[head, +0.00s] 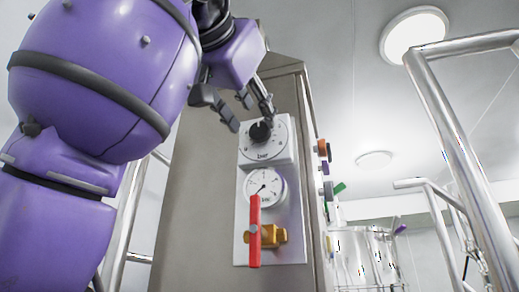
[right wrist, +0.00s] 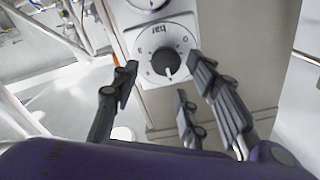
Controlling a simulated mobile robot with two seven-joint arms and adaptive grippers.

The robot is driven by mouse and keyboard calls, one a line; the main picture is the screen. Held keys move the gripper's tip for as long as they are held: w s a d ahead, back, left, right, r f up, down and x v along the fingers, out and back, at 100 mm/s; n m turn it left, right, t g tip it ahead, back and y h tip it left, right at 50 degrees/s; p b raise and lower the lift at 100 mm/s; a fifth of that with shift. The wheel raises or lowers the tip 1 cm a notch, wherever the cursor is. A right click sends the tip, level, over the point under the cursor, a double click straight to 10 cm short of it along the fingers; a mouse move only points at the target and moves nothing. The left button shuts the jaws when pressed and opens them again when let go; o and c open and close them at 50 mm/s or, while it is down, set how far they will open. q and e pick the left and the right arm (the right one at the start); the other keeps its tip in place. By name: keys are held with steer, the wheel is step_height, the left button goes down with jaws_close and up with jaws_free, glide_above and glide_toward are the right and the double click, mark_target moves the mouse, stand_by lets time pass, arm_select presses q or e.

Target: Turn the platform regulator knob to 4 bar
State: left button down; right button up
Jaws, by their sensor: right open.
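The black regulator knob (head: 260,132) sits on a white dial plate marked "bar" on the cabinet front. In the head view its white mark points roughly up; the scale numbers are too small to read. My right gripper (head: 251,122) is open, its fingers around and in front of the knob. In the right wrist view the knob (right wrist: 166,62) shows in the gap between the spread fingers of the right gripper (right wrist: 163,66). I cannot tell whether any finger touches it. My left gripper is not in view.
Below the knob are a round pressure gauge (head: 264,187) and a brass valve (head: 268,237) with a red lever (head: 254,230). Coloured fittings (head: 323,150) stick out from the cabinet's right side. Steel railings (head: 445,120) stand at the right, with a steel vessel (head: 365,258) behind.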

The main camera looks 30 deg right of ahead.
steer(key=v, duration=0.6)
steer(key=shift+s+a, duration=0.2)
stand_by(0.4)
